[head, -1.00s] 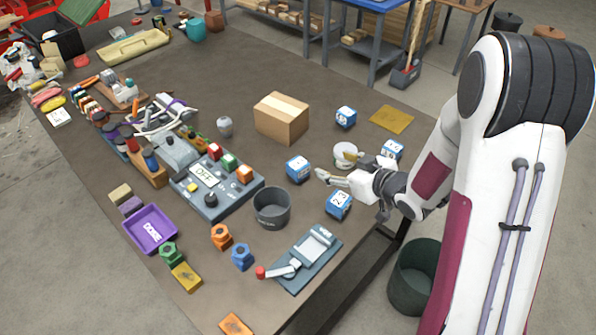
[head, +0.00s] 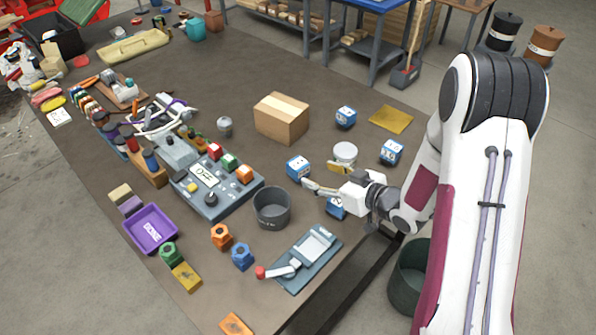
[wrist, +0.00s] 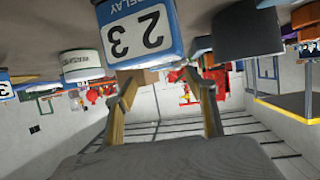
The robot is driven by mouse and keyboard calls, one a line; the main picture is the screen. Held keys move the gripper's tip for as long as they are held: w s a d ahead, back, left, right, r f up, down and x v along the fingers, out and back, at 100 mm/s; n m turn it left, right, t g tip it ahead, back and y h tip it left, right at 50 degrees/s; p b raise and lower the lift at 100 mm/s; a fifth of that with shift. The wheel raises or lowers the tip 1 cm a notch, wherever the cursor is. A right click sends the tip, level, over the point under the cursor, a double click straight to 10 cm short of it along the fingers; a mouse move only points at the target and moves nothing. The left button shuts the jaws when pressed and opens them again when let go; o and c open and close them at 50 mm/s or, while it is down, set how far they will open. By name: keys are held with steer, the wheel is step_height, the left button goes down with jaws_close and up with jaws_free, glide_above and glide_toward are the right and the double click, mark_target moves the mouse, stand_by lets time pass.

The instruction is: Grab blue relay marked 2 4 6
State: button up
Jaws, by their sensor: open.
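Several blue relays with white marked tops stand on the table. One relay (head: 298,168) is just left of my gripper (head: 318,178), near the fingertips. Others are at the back (head: 346,117) and right (head: 391,152); another relay (head: 335,209) is partly hidden below my gripper. Their marks are too small to read in the head view. In the wrist view, a blue relay (wrist: 112,12) shows "2" and "3" upside down and is cut off by the top edge. My gripper (wrist: 162,78) is open there, with nothing between its fingers. I cannot see a full "2 4 6".
A white tin (head: 345,153) stands behind my gripper, and a dark grey pot (head: 272,208) stands left of it. A cardboard box (head: 281,118), a control box (head: 215,190) and a lever plate (head: 307,258) are around.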

mark_target(304, 171)
steer(key=shift+x, duration=0.8)
steer(key=shift+f+x, duration=0.2)
steer(key=shift+x, duration=1.1)
steer(key=shift+f+x, duration=0.2)
steer(key=shift+x, duration=1.1)
steer(key=shift+s+d, duration=0.1)
steer(key=shift+s, duration=0.05)
steer(key=c, duration=1.3)
